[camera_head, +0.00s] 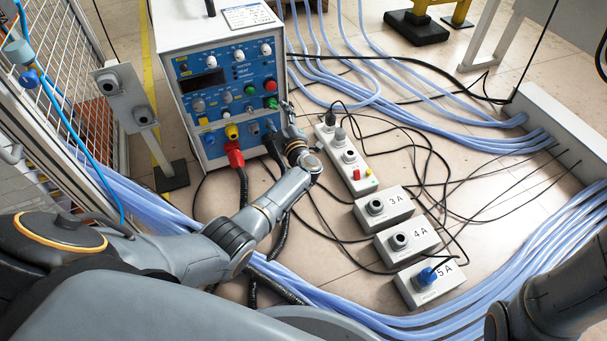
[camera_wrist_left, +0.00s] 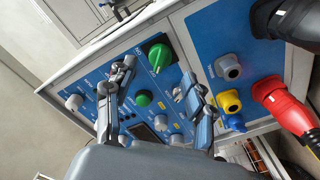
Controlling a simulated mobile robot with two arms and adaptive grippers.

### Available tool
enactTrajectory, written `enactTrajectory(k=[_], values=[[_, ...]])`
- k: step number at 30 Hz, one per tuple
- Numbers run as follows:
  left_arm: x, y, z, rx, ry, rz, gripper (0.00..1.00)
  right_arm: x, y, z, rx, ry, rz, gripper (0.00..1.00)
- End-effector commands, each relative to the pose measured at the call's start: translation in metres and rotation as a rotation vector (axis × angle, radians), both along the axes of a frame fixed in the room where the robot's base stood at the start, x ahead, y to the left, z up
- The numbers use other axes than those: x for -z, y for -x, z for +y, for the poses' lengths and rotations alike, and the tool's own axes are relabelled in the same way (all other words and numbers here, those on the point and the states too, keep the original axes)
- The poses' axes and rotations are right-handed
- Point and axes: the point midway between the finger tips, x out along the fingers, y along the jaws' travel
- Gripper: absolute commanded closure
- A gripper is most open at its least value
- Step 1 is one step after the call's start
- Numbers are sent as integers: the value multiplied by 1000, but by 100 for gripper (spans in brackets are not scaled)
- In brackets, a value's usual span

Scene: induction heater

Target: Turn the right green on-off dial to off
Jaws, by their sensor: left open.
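The right green on-off dial (camera_head: 271,103) is at the right edge of the blue front panel of the induction heater (camera_head: 222,80). In the left wrist view the green dial (camera_wrist_left: 158,57) shows clearly on its dark square plate, with an "ON" label beside it. My left gripper (camera_head: 281,122) is open in front of the panel's right side. In the left wrist view its two fingers (camera_wrist_left: 154,77) are spread, with the dial seen between and just beyond the tips; nothing is held. I cannot tell whether a finger touches the panel. My right gripper is not in view.
A red plug (camera_head: 234,154) and dark cables hang below the panel. A power strip (camera_head: 345,157) and grey socket boxes (camera_head: 384,206) lie on the floor to the right, among blue hoses. A mesh fence (camera_head: 75,90) stands at the left.

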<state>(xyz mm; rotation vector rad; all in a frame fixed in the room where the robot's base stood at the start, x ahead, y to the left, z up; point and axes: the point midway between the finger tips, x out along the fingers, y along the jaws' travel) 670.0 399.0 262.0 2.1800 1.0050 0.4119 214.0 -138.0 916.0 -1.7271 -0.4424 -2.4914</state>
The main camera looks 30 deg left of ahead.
Motion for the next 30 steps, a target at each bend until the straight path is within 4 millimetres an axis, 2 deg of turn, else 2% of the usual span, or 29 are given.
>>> enactTrajectory(k=[1,3,15,18,30], values=[[-5,7,-9,1,4,2,46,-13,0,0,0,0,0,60],[-5,17,-19,0,5,1,46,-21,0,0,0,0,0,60],[-6,68,-79,4,4,-1,46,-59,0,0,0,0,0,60],[-18,68,-83,64,-29,29,46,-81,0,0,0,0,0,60],[-34,81,-112,298,-113,164,46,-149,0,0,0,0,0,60]])
